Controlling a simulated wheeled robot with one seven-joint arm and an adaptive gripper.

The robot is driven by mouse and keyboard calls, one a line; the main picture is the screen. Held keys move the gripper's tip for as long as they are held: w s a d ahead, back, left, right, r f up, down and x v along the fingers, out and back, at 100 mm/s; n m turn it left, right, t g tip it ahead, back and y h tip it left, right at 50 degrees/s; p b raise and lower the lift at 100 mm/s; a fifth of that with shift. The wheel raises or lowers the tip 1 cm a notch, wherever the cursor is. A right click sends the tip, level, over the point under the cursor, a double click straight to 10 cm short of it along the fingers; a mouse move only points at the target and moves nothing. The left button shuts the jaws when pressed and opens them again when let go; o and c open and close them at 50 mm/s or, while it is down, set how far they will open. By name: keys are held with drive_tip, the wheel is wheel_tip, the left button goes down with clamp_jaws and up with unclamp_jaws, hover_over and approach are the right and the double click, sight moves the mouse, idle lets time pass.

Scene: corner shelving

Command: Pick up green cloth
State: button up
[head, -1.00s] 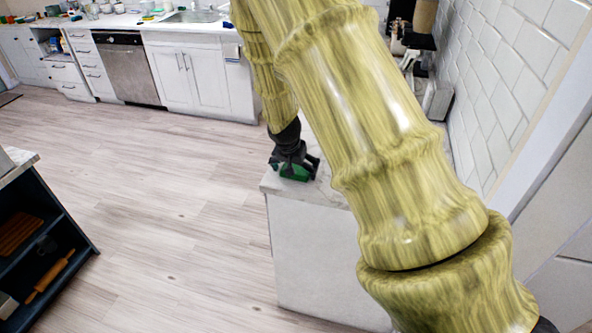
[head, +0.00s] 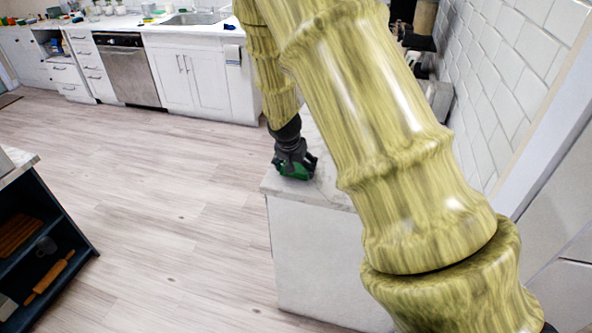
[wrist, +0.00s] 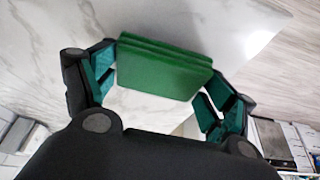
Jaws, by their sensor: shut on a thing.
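The green cloth (wrist: 162,70) is a folded, layered stack, seen in the wrist view between the two fingers of my gripper (wrist: 168,88). The fingers are shut on it from its left and right sides. In the head view my gripper (head: 294,165) points down at the near-left corner of the white marble counter (head: 325,190), with the green cloth (head: 294,174) showing dark green at the fingertips. I cannot tell whether the cloth rests on the counter or is just above it. My arm covers much of the counter behind.
The counter's left edge is close to my gripper, with open wooden floor (head: 170,190) beyond. A tiled wall (head: 510,80) stands to the right. A dark shelf (head: 40,240) holding a rolling pin (head: 50,277) is at the left. Sink cabinets (head: 190,75) line the back.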

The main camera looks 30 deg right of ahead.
drive_tip(key=shift+r+b, duration=0.3)
drive_tip(key=shift+r, duration=0.5)
drive_tip(key=s+a+r+b, duration=0.2)
drive_tip(key=s+a+b, duration=0.2)
drive_tip(key=s+a, duration=0.7)
drive_tip(key=shift+a+r, duration=0.15)
drive_tip(key=shift+a, duration=0.2)
